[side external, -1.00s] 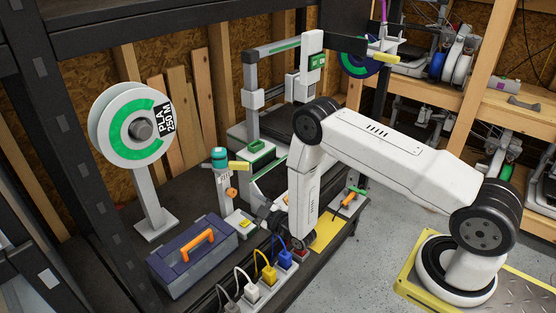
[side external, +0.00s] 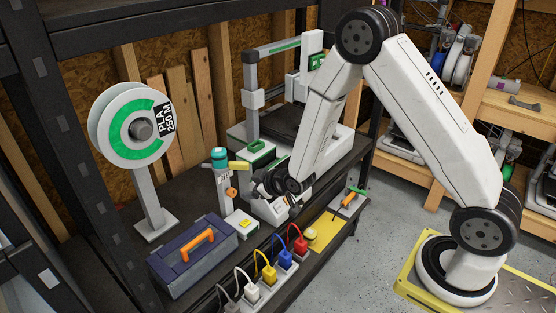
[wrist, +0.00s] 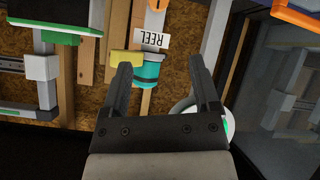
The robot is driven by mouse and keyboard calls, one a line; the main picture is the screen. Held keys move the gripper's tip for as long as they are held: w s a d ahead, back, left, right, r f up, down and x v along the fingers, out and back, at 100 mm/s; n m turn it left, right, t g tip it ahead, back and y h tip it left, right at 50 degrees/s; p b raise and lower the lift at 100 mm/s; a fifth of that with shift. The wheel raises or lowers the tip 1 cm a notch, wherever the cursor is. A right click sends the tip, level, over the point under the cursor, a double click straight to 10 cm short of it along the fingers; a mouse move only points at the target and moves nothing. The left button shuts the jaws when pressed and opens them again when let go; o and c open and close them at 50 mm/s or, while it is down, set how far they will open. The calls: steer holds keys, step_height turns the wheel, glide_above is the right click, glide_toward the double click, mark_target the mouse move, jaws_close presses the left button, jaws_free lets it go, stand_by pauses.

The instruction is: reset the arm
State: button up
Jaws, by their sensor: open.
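My gripper (side external: 258,189) is up over the bench in the side view, in front of the grey printer and to the right of the teal-capped post. In the wrist view my gripper (wrist: 160,66) has its two dark fingers apart with nothing held between them. The post with a teal and yellow top (side external: 220,160) also shows in the wrist view (wrist: 146,71), upside down beyond the fingertips, with a label reading REEL (wrist: 153,40). I cannot tell from the wrist view how far off it is.
Plugs with cords stand in a power strip (side external: 252,293) at the bench's front edge, including a red plug (side external: 300,245). A toolbox (side external: 192,257), a spool stand (side external: 152,195), a printer frame (side external: 255,120) and a yellow mat (side external: 325,233) crowd the bench.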

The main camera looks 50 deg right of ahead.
steer(key=s+r+m+g, duration=0.2)
steer(key=s+r+g, duration=0.2)
steer(key=s, duration=0.6)
steer(key=s+r+m+g, duration=0.1)
steer(key=s+r+g, duration=0.3)
steer(key=s, duration=0.7)
steer(key=shift+a+r+m+g, duration=0.3)
steer(key=shift+a+r+m, duration=0.05)
steer(key=shift+a+m, duration=0.1)
